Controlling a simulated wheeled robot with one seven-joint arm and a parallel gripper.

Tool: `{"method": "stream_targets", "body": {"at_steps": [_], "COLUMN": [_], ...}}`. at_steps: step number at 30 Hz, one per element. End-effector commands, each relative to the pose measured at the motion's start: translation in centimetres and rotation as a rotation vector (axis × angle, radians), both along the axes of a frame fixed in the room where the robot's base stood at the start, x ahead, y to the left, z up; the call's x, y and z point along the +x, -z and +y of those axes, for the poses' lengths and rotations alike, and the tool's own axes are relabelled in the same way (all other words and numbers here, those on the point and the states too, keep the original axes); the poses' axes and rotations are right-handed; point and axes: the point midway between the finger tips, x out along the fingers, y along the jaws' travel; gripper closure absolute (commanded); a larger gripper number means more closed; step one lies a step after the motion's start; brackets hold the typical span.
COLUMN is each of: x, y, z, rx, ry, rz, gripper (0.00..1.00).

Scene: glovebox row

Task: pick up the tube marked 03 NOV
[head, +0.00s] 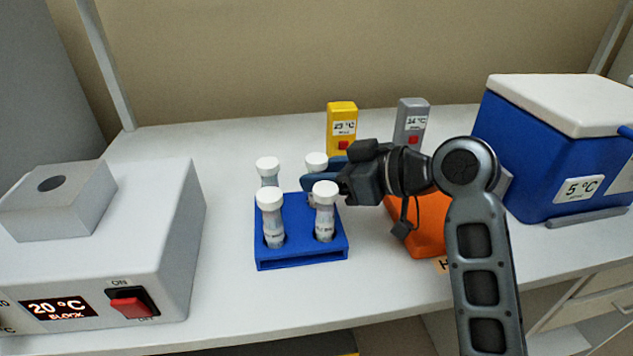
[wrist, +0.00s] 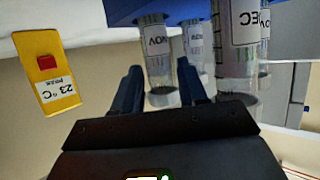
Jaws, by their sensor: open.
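A blue rack (head: 302,254) holds several white-capped clear tubes upright. In the wrist view, which is upside down, a tube whose label shows NOV (wrist: 157,52) stands between my finger tips; its day number is not readable. It appears to be the back right tube (head: 316,161) in the head view, its body partly hidden by my gripper. My gripper (head: 322,181) is open, with one finger on each side of that tube; contact cannot be told. A tube labelled with EC (wrist: 238,55) stands close beside it, apparently the front right tube (head: 325,208).
Back left (head: 267,168) and front left (head: 270,213) tubes share the rack. A yellow 23 °C device (head: 342,125) and a grey one (head: 411,122) stand behind. An orange object (head: 425,232) is under my arm. A block heater (head: 150,245) is left, a blue cooler (head: 535,150) right.

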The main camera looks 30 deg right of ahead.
Motion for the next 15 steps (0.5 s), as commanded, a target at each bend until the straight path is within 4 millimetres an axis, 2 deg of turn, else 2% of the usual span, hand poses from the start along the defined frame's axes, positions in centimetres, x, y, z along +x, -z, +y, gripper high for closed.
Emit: {"method": "stream_targets", "body": {"at_steps": [4, 15], "x": [-0.02, -0.04], "y": [-0.01, -0.01], "z": [-0.01, -0.03], "rx": [0.0, 0.0], "ry": [0.0, 0.0], "rz": [0.0, 0.0], "gripper": [0.6, 0.95]}}
